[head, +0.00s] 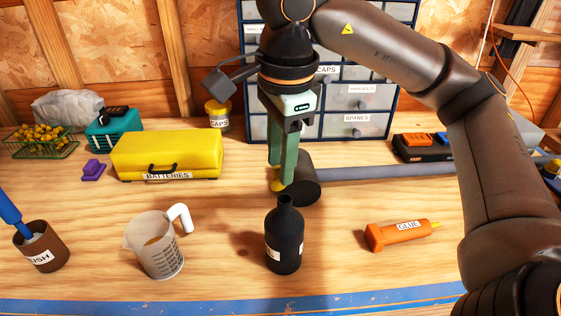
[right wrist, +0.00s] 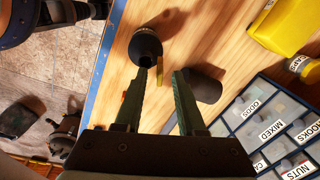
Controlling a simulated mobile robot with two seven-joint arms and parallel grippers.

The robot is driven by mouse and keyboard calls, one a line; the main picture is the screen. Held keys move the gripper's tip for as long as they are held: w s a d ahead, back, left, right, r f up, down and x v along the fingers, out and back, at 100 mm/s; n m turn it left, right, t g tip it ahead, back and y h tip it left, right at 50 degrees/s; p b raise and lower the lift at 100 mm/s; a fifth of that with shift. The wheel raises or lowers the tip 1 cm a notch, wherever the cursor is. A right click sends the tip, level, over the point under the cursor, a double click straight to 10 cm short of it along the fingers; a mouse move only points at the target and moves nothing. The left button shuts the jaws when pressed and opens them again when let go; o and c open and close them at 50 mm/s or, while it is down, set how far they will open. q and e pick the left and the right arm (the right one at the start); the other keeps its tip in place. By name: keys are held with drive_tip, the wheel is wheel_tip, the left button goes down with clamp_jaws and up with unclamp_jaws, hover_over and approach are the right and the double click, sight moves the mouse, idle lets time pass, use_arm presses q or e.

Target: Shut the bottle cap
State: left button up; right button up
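A black bottle (head: 284,240) with a white label stands upright near the front of the bench, its narrow mouth facing up. It also shows in the right wrist view (right wrist: 146,46). A yellow cap (head: 277,185) shows just behind the mouth, partly hidden by a finger; in the right wrist view it is a thin strip (right wrist: 160,68) beside the mouth. I cannot tell how it joins the bottle. My right gripper (head: 281,176) points down behind the mouth, its green fingers apart with the cap near their tips and visible gaps around it. My left gripper is not in view.
A dark cylinder (head: 305,180) lies close behind the bottle. A measuring jug (head: 158,248) stands left and an orange glue tube (head: 400,234) lies right. A yellow batteries case (head: 190,152) and a drawer cabinet (head: 357,97) stand behind. The front bench edge is blue.

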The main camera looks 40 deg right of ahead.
drive_tip(key=shift+f, duration=0.15)
clamp_jaws()
idle(0.6)
